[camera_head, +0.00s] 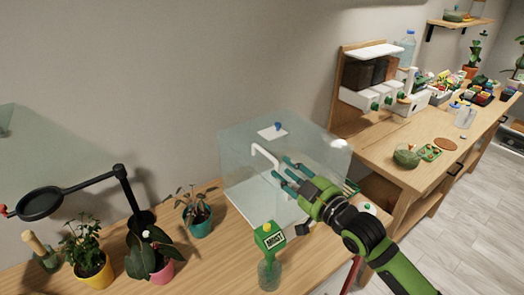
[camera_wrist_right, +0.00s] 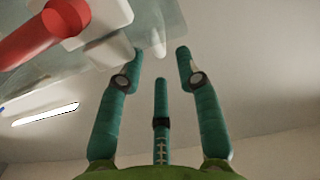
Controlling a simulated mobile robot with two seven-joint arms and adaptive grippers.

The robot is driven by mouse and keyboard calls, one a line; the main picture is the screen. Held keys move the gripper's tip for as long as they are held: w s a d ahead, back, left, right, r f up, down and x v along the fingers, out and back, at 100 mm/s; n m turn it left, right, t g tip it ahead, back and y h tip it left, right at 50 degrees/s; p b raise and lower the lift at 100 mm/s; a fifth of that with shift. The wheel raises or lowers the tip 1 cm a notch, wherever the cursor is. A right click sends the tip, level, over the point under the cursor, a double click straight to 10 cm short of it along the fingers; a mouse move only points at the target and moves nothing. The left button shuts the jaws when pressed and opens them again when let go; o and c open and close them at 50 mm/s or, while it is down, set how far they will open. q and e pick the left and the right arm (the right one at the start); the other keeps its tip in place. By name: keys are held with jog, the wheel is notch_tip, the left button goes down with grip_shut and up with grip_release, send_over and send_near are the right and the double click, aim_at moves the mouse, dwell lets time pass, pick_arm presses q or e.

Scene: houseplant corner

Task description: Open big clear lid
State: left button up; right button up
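The big clear lid (camera_head: 238,160) looks like a large see-through box cover standing on the wooden bench. A white bent handle (camera_head: 263,155) shows at its front. A white plate with a blue knob (camera_head: 277,126) is on its top. My right gripper (camera_head: 281,168) has its teal fingers close to the handle, just right of it in the head view; I cannot tell whether they touch. In the right wrist view the gripper (camera_wrist_right: 157,60) has its fingers spread with nothing between them. My left gripper is not in view.
Potted plants (camera_head: 90,262) and a black magnifier lamp (camera_head: 42,203) are on the left. A second bench (camera_head: 385,150) is on the right. A red rod on a white part (camera_wrist_right: 45,35) shows in the wrist view.

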aim_at(273, 159)
jog(key=shift+w+a+r+p, duration=0.2)
jog(key=shift+w+a+p, duration=0.15)
jog(key=shift+w, duration=0.1)
jog(key=shift+w+a+r+p, duration=0.2)
jog(key=shift+w+a+p, duration=0.15)
jog(key=shift+w, duration=0.1)
jog(key=p+x, duration=0.1)
jog(key=x, duration=0.2)
jog(key=shift+w+f, duration=0.1)
jog(key=shift+f, duration=0.1)
jog(key=shift+w+a, duration=0.15)
jog(key=shift+w, duration=0.05)
jog(key=shift+f, duration=0.1)
grip_shut()
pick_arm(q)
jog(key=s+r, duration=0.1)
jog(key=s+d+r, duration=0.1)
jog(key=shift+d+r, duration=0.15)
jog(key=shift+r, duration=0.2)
pick_arm(e)
jog(key=shift+w, duration=0.1)
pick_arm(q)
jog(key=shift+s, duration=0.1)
